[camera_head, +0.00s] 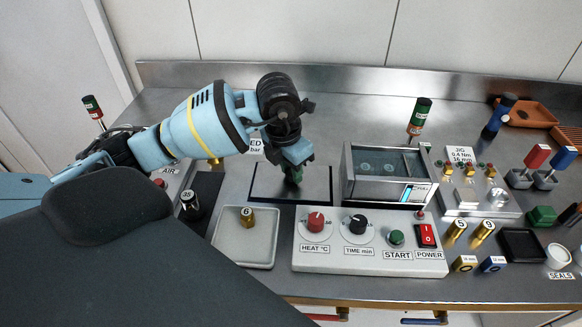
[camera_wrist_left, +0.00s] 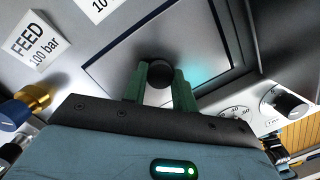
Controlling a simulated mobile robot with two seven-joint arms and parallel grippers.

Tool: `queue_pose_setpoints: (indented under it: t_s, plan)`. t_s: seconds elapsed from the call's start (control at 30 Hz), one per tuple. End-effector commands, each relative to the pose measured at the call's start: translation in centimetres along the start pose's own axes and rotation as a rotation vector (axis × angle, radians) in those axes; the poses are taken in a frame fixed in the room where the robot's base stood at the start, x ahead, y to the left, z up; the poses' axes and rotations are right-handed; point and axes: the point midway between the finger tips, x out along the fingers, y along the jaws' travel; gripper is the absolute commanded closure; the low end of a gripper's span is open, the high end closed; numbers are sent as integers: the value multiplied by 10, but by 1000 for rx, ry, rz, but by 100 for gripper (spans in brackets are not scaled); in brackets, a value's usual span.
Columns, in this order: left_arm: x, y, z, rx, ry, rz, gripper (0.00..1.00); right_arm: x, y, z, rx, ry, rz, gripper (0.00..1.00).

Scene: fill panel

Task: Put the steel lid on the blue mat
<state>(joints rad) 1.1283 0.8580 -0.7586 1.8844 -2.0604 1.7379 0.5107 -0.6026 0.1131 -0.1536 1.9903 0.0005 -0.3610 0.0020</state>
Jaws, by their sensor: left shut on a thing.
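The steel lid (camera_head: 263,182) is a flat grey plate with a dark knob, left of the open glass-fronted bath (camera_head: 388,188). My left gripper (camera_head: 293,175) points down over its middle. In the left wrist view the green fingers (camera_wrist_left: 161,88) are shut on the round black knob (camera_wrist_left: 160,72) of the lid, one on each side. A dark border, seemingly the mat (camera_head: 290,202), shows around the lid's edge; its blue colour is hard to make out. I cannot tell whether the lid touches it or hovers just above. My right gripper is not in view.
The control panel (camera_head: 370,262) with knobs stands just in front. A grey tray (camera_head: 246,256) with a brass weight is front left, and a dark pad (camera_head: 209,184) with a dark weight is left. A green-topped post (camera_head: 419,116) stands behind the bath.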

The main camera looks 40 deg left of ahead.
Motion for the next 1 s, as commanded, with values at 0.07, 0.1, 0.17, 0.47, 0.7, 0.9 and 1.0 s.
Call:
queue_pose_setpoints:
  t_s: [0.07, 0.1, 0.17, 0.47, 0.7, 0.9, 1.0]
  plan:
    - [0, 0, 0, 0, -1, 0, 100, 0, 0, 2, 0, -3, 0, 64]
    - [2, 0, 0, 0, 0, 0, 100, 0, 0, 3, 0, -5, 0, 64]
    - [4, 0, 0, 0, 0, 0, 100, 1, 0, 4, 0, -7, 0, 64]
    - [3, 0, 0, 0, 0, 0, 51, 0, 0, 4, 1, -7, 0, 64]
    - [0, 0, 0, 0, -1, 0, 51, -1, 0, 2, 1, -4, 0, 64]
    - [-25, 0, 1, 2, -4, 1, 51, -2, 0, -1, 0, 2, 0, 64]
    - [-46, 0, 2, 1, -5, 1, 51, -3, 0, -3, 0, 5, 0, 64]
